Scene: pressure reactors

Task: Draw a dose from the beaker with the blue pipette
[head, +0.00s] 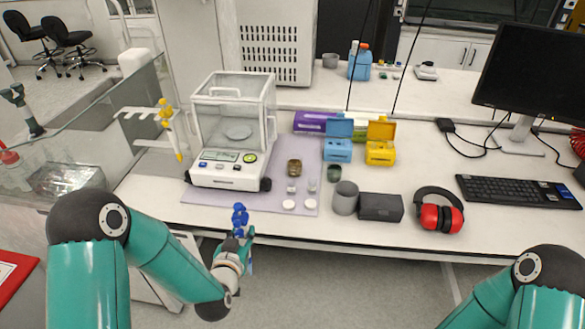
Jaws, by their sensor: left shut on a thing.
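My left gripper (245,240) is shut on the blue pipette (239,214), in front of the bench's near edge, below and left of the small vessels. The pipette's blue top stands upright above the fingers, and part of its lower body is hidden by the gripper. Small clear glass vessels (313,186) stand on the lilac mat (220,197), right of the balance. I cannot tell which of them is the beaker or see any liquid in it. My right arm shows at the bottom right, but its gripper is out of view.
The balance (232,130) stands at the mat's left, beside a stand with a yellow pipette (167,110). Blue (338,150) and yellow (381,152) boxes stand behind the vessels. A grey cup (345,200), dark box (381,207) and red earmuffs (440,218) line the front right.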

